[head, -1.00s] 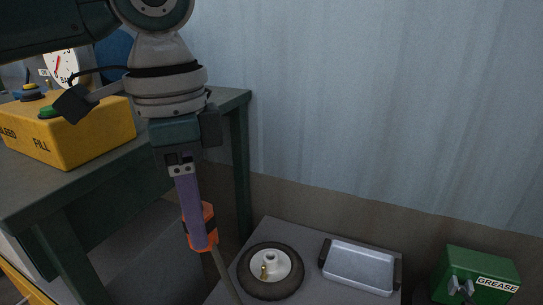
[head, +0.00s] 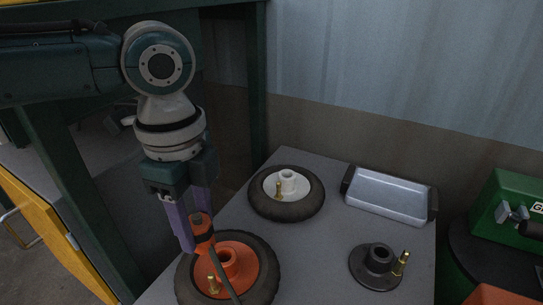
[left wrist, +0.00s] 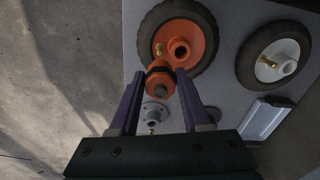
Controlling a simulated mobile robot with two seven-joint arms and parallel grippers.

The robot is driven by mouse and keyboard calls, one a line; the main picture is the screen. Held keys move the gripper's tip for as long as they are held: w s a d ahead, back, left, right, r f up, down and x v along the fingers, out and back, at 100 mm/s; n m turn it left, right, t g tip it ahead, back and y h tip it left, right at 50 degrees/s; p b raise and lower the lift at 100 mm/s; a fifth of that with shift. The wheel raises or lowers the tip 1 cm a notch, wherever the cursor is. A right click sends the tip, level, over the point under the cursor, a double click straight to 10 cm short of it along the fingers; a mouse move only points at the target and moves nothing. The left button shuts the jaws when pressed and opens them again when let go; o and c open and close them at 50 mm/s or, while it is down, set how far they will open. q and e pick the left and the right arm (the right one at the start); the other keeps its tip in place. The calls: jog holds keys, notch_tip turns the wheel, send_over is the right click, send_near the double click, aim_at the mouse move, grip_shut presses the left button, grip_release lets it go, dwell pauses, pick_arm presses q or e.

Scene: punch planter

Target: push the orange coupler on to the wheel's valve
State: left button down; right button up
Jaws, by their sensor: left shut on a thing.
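My left gripper (head: 197,230) has purple fingers and is shut on the orange coupler (head: 203,224), which has a dark band. A dark hose hangs from the coupler across the orange-hub wheel (head: 266,287). The left wrist view shows the coupler (left wrist: 160,80) between the fingertips, beside that wheel (left wrist: 208,22). Its brass valve (head: 213,284) stands on the orange hub, apart from the coupler. A white-hub wheel (head: 288,211) with a brass valve (head: 278,190) lies farther back. My right gripper is not in view.
A dark hub (head: 376,275) with a brass valve (head: 400,262) lies bare at the right. A metal tray (head: 390,195) stands at the back of the grey table (head: 325,250). A green box (head: 505,215) is at the far right.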

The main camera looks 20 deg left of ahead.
aim_at(203, 251)
pick_arm(q)
notch_tip(203, 251, down, 5)
jog(key=b, duration=0.5)
jog(key=shift+f+b, duration=0.3)
jog(key=shift+f, duration=0.5)
jog(key=shift+r, duration=0.1)
jog(key=shift+p, duration=0.55)
jog(key=shift+f+b, duration=0.65)
jog(key=shift+f, duration=0.85)
jog(key=shift+c, duration=1.4)
grip_release()
